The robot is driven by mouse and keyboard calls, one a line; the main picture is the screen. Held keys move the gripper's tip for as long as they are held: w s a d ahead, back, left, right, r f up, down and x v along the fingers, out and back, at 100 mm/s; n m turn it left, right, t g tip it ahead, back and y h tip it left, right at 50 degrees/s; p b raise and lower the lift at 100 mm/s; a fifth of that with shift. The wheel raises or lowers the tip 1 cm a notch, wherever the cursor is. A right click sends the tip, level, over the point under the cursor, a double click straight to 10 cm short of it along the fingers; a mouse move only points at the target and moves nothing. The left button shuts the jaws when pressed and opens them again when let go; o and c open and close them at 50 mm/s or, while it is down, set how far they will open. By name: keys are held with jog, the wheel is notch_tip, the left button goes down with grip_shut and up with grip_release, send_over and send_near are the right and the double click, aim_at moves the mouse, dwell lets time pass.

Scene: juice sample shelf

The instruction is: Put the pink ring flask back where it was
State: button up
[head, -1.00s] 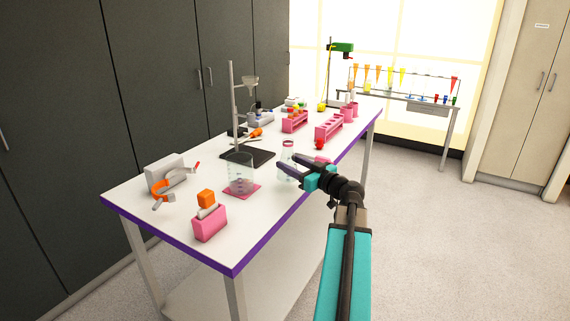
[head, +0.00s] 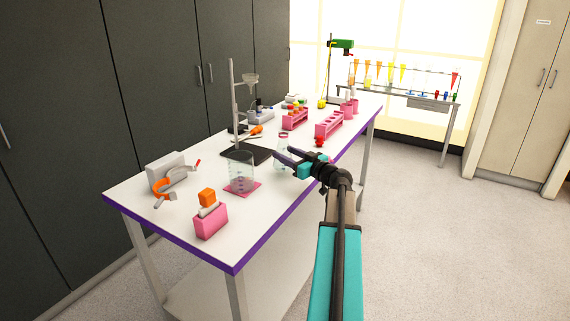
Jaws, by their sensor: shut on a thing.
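The pink ring flask (head: 283,147) is clear glass with a pink ring at its neck, at the middle of the white table. My gripper (head: 284,159) reaches in from the right and is shut on the flask. The flask leans a little, its neck toward the right. The fingers hide part of its body, and I cannot tell whether its base touches the table.
A glass beaker (head: 241,174) stands on a pink mat (head: 257,187) left of the flask. A stand with a dark base (head: 247,153) is behind it. A small red object (head: 319,142) and pink racks (head: 329,125) are further back. The front right tabletop (head: 262,215) is clear.

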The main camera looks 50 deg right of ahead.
jog(key=shift+f+p, duration=0.45)
jog(key=shift+f, duration=1.3)
jog(key=o, duration=1.3)
jog(key=shift+o, duration=0.2)
jog(key=shift+s, duration=0.2)
jog(key=s+b, duration=0.2)
jog(key=s, duration=0.9)
jog(key=shift+s+a, duration=0.35)
jog(key=shift+s, duration=0.1)
